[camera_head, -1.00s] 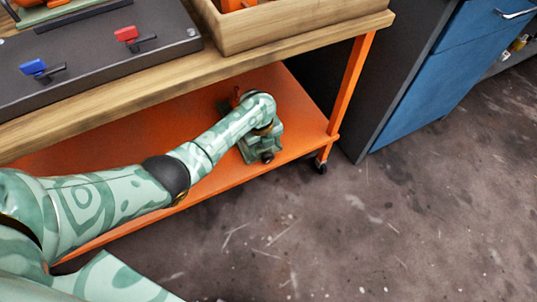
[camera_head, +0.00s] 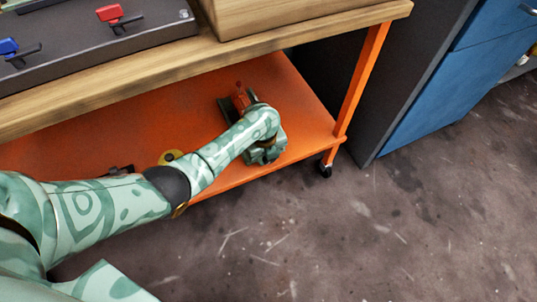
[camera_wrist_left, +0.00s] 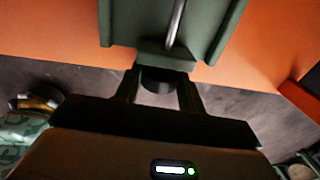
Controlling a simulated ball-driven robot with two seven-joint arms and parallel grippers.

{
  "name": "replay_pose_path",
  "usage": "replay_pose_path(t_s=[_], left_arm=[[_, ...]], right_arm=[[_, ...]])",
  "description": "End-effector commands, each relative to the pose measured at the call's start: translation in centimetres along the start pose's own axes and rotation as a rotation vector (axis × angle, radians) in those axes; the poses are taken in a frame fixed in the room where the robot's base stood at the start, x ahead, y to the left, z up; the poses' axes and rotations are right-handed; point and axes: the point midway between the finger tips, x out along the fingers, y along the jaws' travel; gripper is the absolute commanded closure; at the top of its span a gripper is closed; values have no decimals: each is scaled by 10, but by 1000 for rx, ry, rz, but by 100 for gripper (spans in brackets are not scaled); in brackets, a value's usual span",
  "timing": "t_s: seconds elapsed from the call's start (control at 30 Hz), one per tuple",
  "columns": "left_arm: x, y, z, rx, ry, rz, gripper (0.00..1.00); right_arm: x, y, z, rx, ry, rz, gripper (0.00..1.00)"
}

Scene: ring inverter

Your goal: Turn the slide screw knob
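The slide screw knob (camera_wrist_left: 158,86) is a short dark cylinder at the near end of a dark green slide (camera_wrist_left: 205,20) in the left wrist view. A grey rod runs along the slide. My left gripper (camera_wrist_left: 160,88) has its two dark fingers on either side of the knob; I cannot tell whether they press on it. In the head view, the green device (camera_head: 282,143) sits on the orange lower shelf (camera_head: 310,112), and my left forearm and wrist hide much of it and the gripper. My right gripper is not in view.
The wooden tabletop (camera_head: 130,85) hangs above the shelf, close over my left arm. An orange leg (camera_head: 362,75) stands right of the device. A blue cabinet (camera_head: 440,95) is beyond it. The floor in front is clear.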

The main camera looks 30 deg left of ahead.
Motion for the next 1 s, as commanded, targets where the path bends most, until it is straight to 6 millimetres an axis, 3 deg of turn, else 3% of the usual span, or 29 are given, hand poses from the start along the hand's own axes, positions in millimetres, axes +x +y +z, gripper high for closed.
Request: replay_pose_path(t_s=[0.27,0.4,0.5,0.67,0.97,1.0], left_arm=[[-2,3,1,-1,-1,-84,83],[1,7,1,-2,-1,-249,83],[6,10,1,0,0,-364,83],[7,10,0,0,2,-478,83],[3,8,0,-1,2,-495,83],[3,9,0,-1,2,-495,55]], right_arm=[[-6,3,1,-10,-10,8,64],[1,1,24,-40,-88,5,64],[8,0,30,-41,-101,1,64],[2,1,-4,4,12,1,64],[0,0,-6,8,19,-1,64],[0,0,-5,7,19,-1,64]])
